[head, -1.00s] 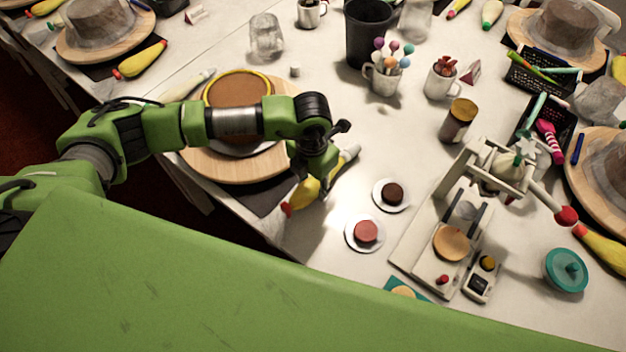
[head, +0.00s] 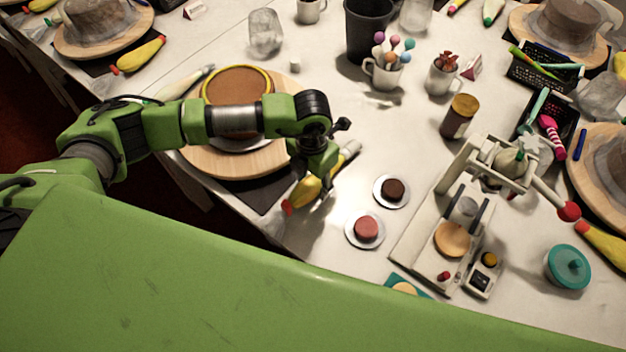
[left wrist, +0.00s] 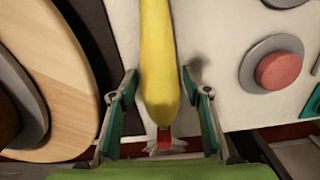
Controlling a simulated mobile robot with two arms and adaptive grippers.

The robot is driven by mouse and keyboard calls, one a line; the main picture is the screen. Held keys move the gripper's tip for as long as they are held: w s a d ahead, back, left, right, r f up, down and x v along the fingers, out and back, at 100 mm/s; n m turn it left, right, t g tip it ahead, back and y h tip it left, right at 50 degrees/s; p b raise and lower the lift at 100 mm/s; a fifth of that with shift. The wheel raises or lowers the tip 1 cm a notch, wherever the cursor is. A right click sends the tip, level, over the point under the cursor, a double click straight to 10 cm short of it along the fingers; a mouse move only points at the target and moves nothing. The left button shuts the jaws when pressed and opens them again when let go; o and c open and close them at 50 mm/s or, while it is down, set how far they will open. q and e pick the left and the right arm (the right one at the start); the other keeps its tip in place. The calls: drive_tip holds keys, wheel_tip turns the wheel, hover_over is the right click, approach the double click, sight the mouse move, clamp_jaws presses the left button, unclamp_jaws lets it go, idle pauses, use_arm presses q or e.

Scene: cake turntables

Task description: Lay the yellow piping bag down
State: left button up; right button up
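The yellow piping bag (head: 306,192) lies along the table beside the wooden cake board, its red end toward the front left and its pale end toward the back right. My left gripper (head: 322,196) is low over its middle and hides part of it. In the left wrist view, the bag (left wrist: 159,60) runs between the two fingers of the left gripper (left wrist: 160,98). My right gripper is in neither view.
A round wooden board (head: 232,166) with a brown cake stands left of the bag. Two small plates with a red cake (head: 367,229) and a dark cake (head: 393,188) are close on the right. A beige machine (head: 425,250) stands farther right.

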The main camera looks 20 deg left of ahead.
use_arm(q)
drive_tip(key=shift+o, duration=0.6)
wheel_tip(320, 180, up, 11)
drive_tip(key=shift+s+f, duration=0.1)
drive_tip(key=shift+f, duration=0.05)
drive_tip(key=shift+r, duration=0.65)
